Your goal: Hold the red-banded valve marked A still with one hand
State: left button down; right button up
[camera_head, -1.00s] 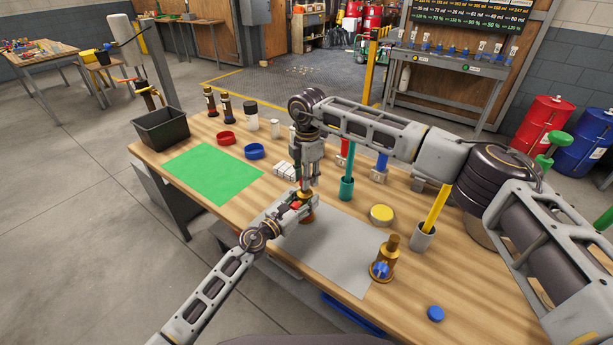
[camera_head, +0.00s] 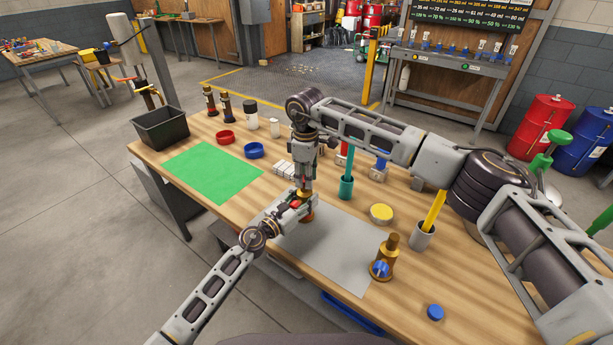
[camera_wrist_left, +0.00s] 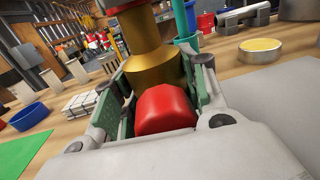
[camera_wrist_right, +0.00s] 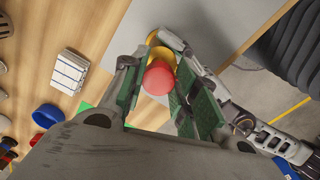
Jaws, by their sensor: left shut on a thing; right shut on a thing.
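The brass valve with a red knob (camera_wrist_left: 165,108) stands at the grey mat's far left edge, mostly hidden by my grippers in the head view. Its base (camera_head: 307,215) shows there. My left gripper (camera_head: 298,203) is shut on the valve from the side, its fingers either side of the red knob and brass body. My right gripper (camera_head: 304,183) comes down from above, shut around a round red piece (camera_wrist_right: 158,78) at the valve's top. Brass shows below that piece in the right wrist view. No letter A is readable.
A yellow-topped tin (camera_head: 381,213), a grey cup (camera_head: 422,236) and a teal holder (camera_head: 346,187) are to the right. The green mat (camera_head: 212,172) is clear.

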jog(key=shift+o, duration=0.2)
jog(key=shift+s+a+m, duration=0.15)
jog(key=shift+a+m, duration=0.15)
jog(key=shift+m, duration=0.6)
jog(key=shift+d+m, duration=0.2)
jog(key=shift+m, duration=0.4)
jog(key=shift+c, duration=0.2)
jog(key=o, duration=0.7)
jog(key=shift+d, duration=0.1)
jog(key=shift+r, duration=2.25)
jog(key=shift+r, duration=0.1)
jog(key=shift+c, duration=0.3)
